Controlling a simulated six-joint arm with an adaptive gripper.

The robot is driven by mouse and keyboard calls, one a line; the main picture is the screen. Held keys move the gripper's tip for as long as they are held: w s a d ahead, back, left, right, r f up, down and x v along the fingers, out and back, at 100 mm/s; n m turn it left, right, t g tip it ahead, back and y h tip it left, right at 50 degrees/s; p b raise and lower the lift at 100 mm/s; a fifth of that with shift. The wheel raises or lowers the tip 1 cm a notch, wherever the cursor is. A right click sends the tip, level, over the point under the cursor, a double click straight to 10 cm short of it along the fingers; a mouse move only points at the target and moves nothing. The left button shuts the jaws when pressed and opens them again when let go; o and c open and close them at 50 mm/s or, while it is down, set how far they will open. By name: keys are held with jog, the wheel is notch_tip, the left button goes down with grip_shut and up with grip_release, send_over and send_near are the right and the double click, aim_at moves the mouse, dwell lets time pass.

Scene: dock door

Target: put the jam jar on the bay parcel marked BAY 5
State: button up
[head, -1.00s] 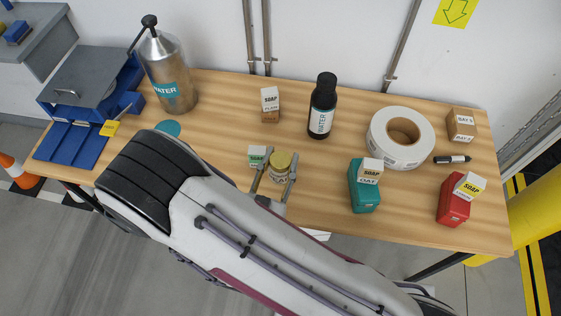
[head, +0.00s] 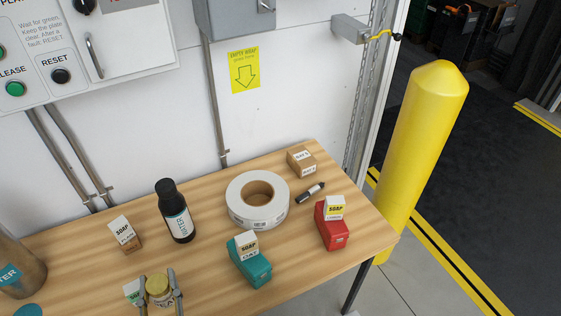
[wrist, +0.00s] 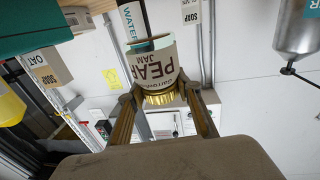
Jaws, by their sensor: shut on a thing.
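The jam jar (head: 158,289) has a gold lid and sits between the two fingers of my gripper (head: 160,294), near the front of the table. In the wrist view the jar (wrist: 150,65) shows a pale label reading PEAR JAM, and my gripper (wrist: 163,98) is shut on it at the lid end. I cannot tell whether the jar's base touches the table. A small brown parcel (head: 303,163) stands at the table's back right, with white bay labels on its top and side. One label appears to read BAY 5; the other is hard to read.
A white tape roll (head: 232,203) and black marker (head: 310,192) lie near the parcel. A black water bottle (head: 176,212), soap on a teal block (head: 250,268) and soap on a red block (head: 331,232) stand around.

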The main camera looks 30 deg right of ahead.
notch_tip(320, 180, up, 17)
jog(key=w+d+r+n+y, duration=0.1)
jog(key=w+r+n+y, duration=0.15)
jog(key=w, duration=1.75)
jog(key=w+d+r+y, duration=0.2)
jog(key=w+d+y, duration=0.1)
jog(key=w+d, duration=1.2)
jog(key=w+d+n, duration=0.2)
jog(key=w+d, duration=0.1)
jog(key=d, duration=1.6)
jog(key=s+d+f, duration=0.2)
jog(key=s+d, duration=0.1)
jog(key=d, duration=0.6)
jog(key=s+d+f, duration=0.3)
jog(key=d, duration=0.7)
notch_tip(320, 180, down, 11)
jog(key=shift+y, duration=0.35)
